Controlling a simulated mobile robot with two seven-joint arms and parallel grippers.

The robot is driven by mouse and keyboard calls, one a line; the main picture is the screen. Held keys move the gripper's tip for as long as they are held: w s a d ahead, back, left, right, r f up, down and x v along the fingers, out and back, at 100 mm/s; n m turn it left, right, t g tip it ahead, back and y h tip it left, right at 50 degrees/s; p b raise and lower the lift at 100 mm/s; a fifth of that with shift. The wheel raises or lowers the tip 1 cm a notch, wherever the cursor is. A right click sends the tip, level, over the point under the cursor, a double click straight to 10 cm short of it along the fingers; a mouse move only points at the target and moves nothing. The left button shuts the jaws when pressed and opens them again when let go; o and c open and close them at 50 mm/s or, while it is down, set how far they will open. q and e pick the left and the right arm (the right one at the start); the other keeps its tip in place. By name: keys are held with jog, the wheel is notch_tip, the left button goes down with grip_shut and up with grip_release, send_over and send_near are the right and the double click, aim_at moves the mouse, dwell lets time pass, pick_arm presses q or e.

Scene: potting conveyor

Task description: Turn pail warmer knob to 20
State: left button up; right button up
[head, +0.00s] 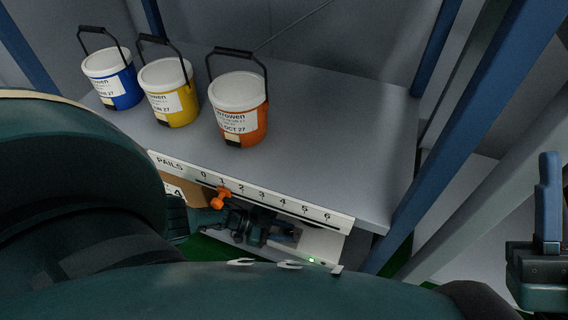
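A pale box with a small green light (312,259) sits under the front edge of the shelf, mostly hidden; I cannot tell whether it is the pail warmer. No knob or dial marked 20 can be made out. My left gripper (285,237) is below the shelf edge, just left of this box. The shelf edge and shadow partly cover its fingers, so its opening and any contact are unclear. My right gripper (548,205) is at the far right edge, cut off by the frame, with one blue finger pointing up, away from the shelf.
A blue pail (120,92), a yellow pail (176,106) and an orange pail (243,123) stand on the grey shelf (350,135). A blue post (455,125) stands at right.

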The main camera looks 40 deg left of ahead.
pick_arm(q)
jog(key=c, duration=0.4)
jog(key=shift+s+r+n+t+p, duration=0.1)
jog(key=shift+r+n+t+p, duration=0.15)
jog(key=shift+p, duration=0.25)
jog(key=shift+c, duration=0.2)
jog(key=shift+s+d+n+t+y+p, duration=0.1)
jog(key=shift+n+t+y+p, duration=0.35)
jog(key=shift+n+t+y, duration=0.15)
jog(key=shift+s+d+n+t+y+p, duration=0.1)
jog(key=shift+n+t+y+p, duration=0.3)
jog(key=shift+n+t+y, duration=0.2)
jog(key=shift+w+f+n+t+y, duration=0.1)
jog(key=shift+f+n+t+y, duration=0.15)
jog(key=shift+n+t+y, duration=0.5)
pick_arm(e)
jog(key=shift+w+a+f+m+h, duration=0.1)
jog(key=shift+w+f+m+h, duration=0.1)
jog(key=shift+f+m+h, duration=0.85)
jog(key=shift+w+a+f+m+h, duration=0.1)
jog(key=shift+w+f+m+h, duration=0.1)
jog(key=shift+f+m+h, duration=0.85)
jog(key=shift+r, duration=0.25)
pick_arm(q)
jog(key=o, duration=1)
